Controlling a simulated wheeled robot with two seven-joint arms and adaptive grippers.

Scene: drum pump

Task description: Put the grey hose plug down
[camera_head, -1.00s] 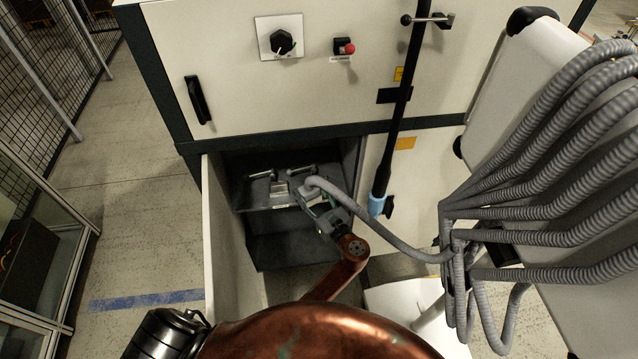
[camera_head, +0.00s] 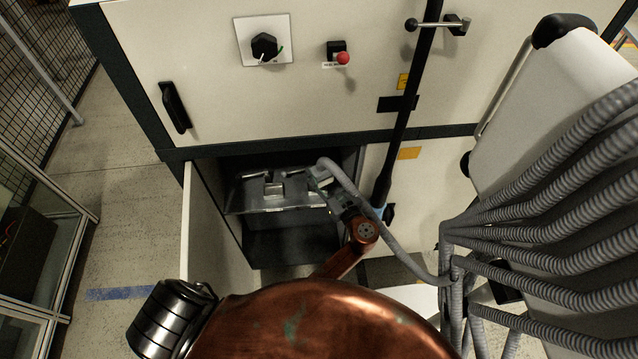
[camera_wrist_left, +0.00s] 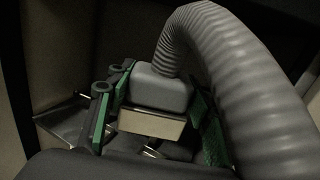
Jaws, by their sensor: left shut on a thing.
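The grey hose plug (camera_wrist_left: 160,88) is a rounded grey block with a paler rectangular lower part, on the end of a ribbed grey hose (camera_wrist_left: 240,85). My left gripper (camera_wrist_left: 155,115) is shut on it, with green-padded fingers on both sides. In the head view, the left gripper (camera_head: 324,185) is at the right end of a metal shelf (camera_head: 245,206) inside the open cabinet compartment. The plug is small and partly hidden there; I cannot tell whether it touches the shelf. My right gripper is not in view.
A metal block (camera_head: 274,188) and bar-like handles sit on the shelf. The open cabinet door (camera_head: 208,235) stands at left. A black pole (camera_head: 402,130) stands just right of the compartment. Several grey hoses (camera_head: 560,170) hang at right. Below the shelf is dark open space.

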